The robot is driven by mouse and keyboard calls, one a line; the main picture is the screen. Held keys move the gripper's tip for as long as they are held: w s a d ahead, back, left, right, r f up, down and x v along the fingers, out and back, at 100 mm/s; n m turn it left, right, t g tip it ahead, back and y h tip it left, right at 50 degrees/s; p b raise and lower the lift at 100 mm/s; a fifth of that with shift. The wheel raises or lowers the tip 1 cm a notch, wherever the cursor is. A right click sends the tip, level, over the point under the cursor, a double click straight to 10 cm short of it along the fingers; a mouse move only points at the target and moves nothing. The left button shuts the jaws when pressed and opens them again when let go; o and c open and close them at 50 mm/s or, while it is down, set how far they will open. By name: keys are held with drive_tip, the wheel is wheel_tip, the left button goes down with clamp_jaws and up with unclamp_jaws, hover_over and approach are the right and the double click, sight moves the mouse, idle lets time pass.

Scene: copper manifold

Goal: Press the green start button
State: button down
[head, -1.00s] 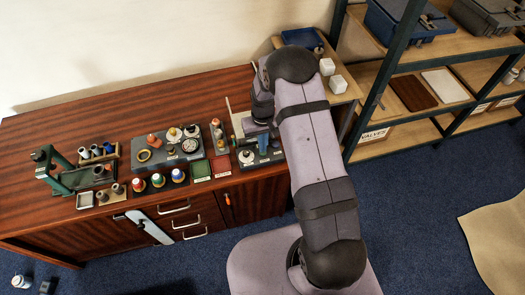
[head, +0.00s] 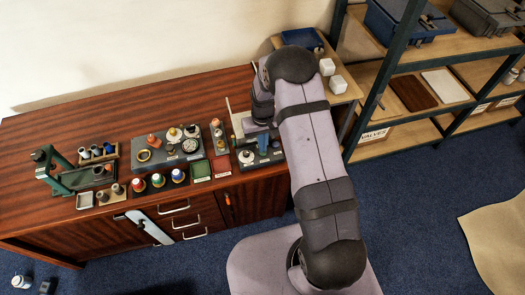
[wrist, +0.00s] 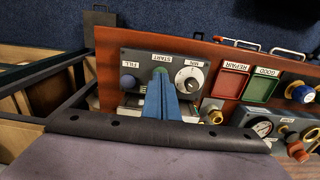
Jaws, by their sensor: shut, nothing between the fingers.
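The green start button (wrist: 160,71) shows under the START label on a dark control panel (wrist: 140,58) in the wrist view. My gripper (wrist: 161,80) is shut and empty, its blue fingers pointing at the button. The fingertips overlap the button's lower part in the wrist view; I cannot tell whether they touch it. In the head view my gripper (head: 262,149) is over the panel (head: 246,165) at the bench's right end, and the button cannot be made out there.
A bluish FILL button (wrist: 128,82) and a MIN dial (wrist: 190,78) flank the start button. A red REPAIR tray (wrist: 230,82) and a green GOOD tray (wrist: 260,88) lie beside the panel. A shelf rack (head: 375,80) stands right of the bench.

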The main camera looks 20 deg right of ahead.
drive_tip(key=shift+f+b, duration=0.65)
drive_tip(key=shift+f, duration=0.2)
idle(0.7)
drive_tip(key=shift+r, duration=0.1)
wheel_tip(320, 180, up, 8)
drive_tip(key=p, duration=0.6)
idle(0.6)
idle(0.4)
drive_tip(key=s+g, duration=0.4)
drive_tip(key=s, duration=1.4)
drive_tip(key=s+r, duration=0.9)
drive_tip(key=r, duration=0.1)
drive_tip(key=w+a+r+t, duration=0.1)
drive_tip(key=w+r+t, duration=0.2)
drive_tip(key=r, duration=0.3)
drive_tip(key=shift+w+r+t, duration=0.3)
drive_tip(key=shift+r+t, duration=0.1)
drive_tip(key=shift+t, duration=0.1)
